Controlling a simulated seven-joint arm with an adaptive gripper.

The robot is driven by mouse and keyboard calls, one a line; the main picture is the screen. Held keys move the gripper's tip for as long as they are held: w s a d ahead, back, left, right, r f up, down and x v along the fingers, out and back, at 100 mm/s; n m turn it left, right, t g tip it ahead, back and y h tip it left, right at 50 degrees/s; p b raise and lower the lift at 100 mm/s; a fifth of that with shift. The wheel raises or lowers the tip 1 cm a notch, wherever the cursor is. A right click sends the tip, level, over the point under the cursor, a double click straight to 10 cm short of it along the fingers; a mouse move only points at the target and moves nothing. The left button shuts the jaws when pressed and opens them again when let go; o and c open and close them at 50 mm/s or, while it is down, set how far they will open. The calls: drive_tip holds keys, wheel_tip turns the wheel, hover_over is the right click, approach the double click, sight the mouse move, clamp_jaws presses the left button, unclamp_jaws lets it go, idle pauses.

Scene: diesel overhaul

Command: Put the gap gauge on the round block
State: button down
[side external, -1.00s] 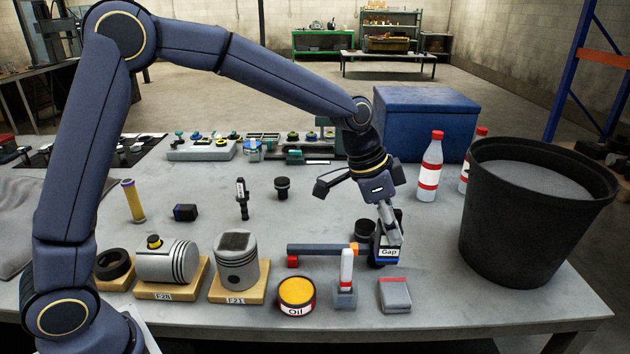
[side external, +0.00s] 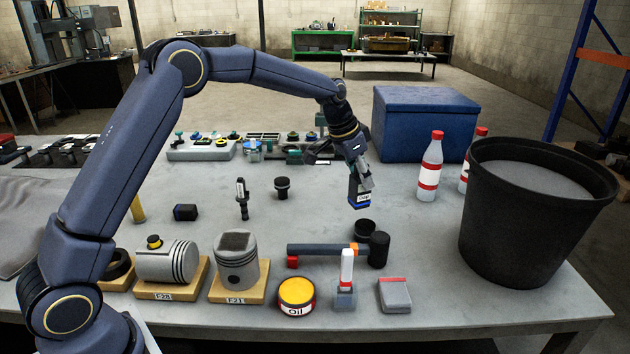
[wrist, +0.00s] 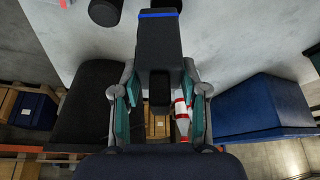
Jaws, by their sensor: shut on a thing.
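The gap gauge (side external: 358,196) is a dark block with a white label and a blue band near its lower end. My gripper (side external: 361,180) is shut on its upper part and holds it above the table. The wrist view shows the gauge (wrist: 160,45) between the teal-padded fingers, its blue-banded end pointing away. A short black round block (side external: 364,229) stands on the table just below the gauge in the side view, apart from it. A second black round piece (side external: 282,188) stands further left; I cannot tell which is the task's round block.
A hammer (side external: 325,249) lies in front of the nearer round block. An oil tin (side external: 296,295), a red-and-white marker stand (side external: 345,290) and a grey box (side external: 394,295) line the front. A large black bin (side external: 520,220) is right; a blue chest (side external: 425,125) is behind.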

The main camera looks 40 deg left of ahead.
drive_tip(key=shift+w+a+x, duration=0.15)
drive_tip(key=shift+a+x, duration=0.05)
drive_tip(key=shift+x, duration=1.15)
drive_tip(key=shift+w+a+x, duration=0.1)
drive_tip(key=shift+a+x, duration=0.1)
drive_tip(key=shift+x, duration=1.15)
drive_tip(key=shift+w+a+x, duration=0.15)
drive_tip(key=shift+a+x, duration=0.05)
drive_tip(key=shift+x, duration=1.15)
drive_tip(key=c, duration=0.6)
unclamp_jaws()
drive_tip(key=shift+f, duration=0.15)
